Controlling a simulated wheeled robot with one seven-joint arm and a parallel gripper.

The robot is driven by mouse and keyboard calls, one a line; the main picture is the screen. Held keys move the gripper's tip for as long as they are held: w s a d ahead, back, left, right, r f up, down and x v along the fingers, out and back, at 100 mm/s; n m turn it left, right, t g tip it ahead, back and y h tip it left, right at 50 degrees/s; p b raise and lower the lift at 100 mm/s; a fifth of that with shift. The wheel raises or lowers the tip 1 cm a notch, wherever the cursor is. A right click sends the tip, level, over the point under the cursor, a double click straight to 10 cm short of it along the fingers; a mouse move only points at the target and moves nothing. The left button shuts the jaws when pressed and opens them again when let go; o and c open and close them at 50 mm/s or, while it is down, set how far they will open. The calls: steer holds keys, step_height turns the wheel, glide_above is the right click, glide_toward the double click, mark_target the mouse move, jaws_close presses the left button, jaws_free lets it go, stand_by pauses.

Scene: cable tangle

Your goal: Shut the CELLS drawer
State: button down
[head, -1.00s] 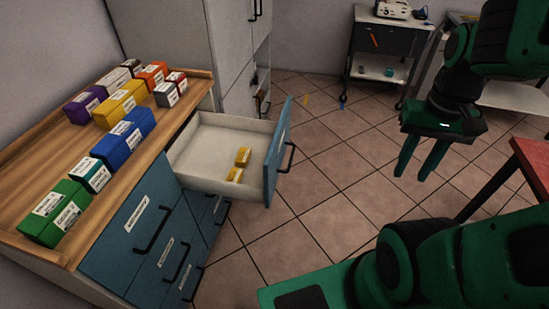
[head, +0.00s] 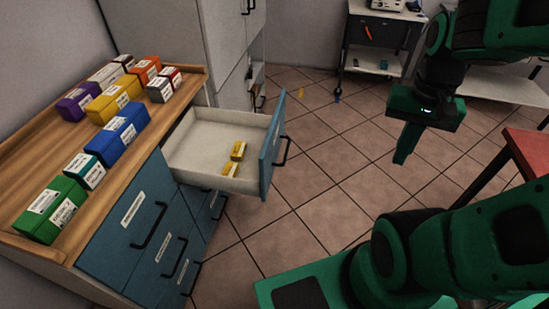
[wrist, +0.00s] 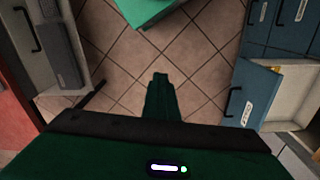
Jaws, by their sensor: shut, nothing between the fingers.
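One blue-fronted drawer (head: 272,152) stands pulled out from the top of the cabinet, with a dark bar handle on its front. Its pale tray holds two small yellow boxes (head: 238,151). The drawer also shows at the right of the wrist view (wrist: 258,88), with a label too small to read, so I cannot confirm that it says CELLS. My gripper (head: 401,160) is shut and empty, pointing down over the floor, to the right of the drawer and apart from it. Its fingers are together in the wrist view (wrist: 160,80).
Several coloured boxes (head: 116,136) stand on the wooden cabinet top (head: 25,165). Other blue drawers (head: 128,225) beside and below are shut. A red-topped table (head: 530,150) is at the right, and a dark cart (head: 375,38) at the back.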

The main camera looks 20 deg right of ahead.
steer(key=w+a+f+m, duration=0.2)
steer(key=w+f+m, duration=0.15)
steer(key=w, duration=0.25)
steer(key=w+a+f+m, duration=0.2)
steer(key=w+m, duration=0.2)
steer(key=w, duration=0.3)
steer(key=w+a+f+m+y, duration=0.1)
steer(key=w+a+f+m, duration=0.3)
steer(key=w+a+f, duration=0.2)
steer(key=w+a+f+m+t+y, duration=0.1)
steer(key=w+a+f+m, duration=0.3)
steer(key=w+a+f, duration=0.3)
steer(key=shift+w+a+f+y, duration=0.3)
steer(key=shift+a+f, duration=1.1)
steer(key=shift+f, duration=1.4)
